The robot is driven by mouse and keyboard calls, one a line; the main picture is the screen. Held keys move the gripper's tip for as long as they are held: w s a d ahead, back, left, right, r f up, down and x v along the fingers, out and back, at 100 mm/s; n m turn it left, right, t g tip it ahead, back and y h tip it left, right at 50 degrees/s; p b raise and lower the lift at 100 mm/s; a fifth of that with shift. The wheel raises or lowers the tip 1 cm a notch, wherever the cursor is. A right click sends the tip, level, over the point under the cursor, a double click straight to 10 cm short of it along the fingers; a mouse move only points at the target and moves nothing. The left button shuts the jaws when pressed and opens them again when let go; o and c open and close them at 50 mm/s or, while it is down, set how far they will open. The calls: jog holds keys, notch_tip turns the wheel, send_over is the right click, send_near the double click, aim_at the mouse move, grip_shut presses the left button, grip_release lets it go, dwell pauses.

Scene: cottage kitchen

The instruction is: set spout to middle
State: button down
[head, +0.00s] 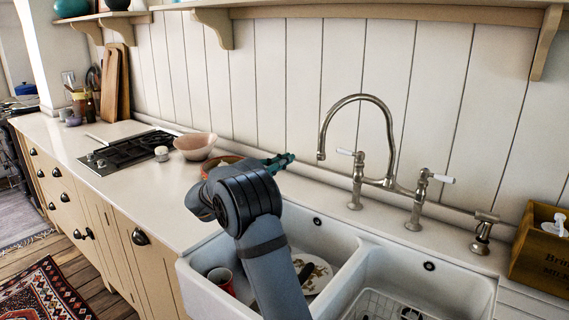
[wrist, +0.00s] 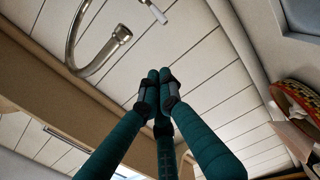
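The tap (head: 388,140) is a brushed-metal bridge tap with a tall curved spout (head: 352,97) and two white-tipped lever handles. The spout arches to the left, with its open end pointing down on the left-basin side. In the wrist view the spout (wrist: 72,45) shows at the upper left, with its nozzle (wrist: 121,35) and a white lever end beside it. My gripper (head: 284,160) has teal fingers and is left of the spout end, apart from it. In the wrist view my gripper (wrist: 158,82) has its fingertips drawn together with nothing between them.
The white double sink (head: 345,283) holds a red cup (head: 221,278) and a plate (head: 318,277) in its left basin. A pink bowl (head: 195,146) and a hob (head: 125,150) are on the counter behind my arm. A wooden box (head: 540,258) stands at the right.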

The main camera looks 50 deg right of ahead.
jog(key=s+d+p, duration=0.2)
jog(key=s+d, duration=0.1)
jog(key=d, duration=0.2)
jog(key=shift+s+p, duration=0.25)
jog(key=shift+p, duration=0.1)
jog(key=shift+f, duration=0.1)
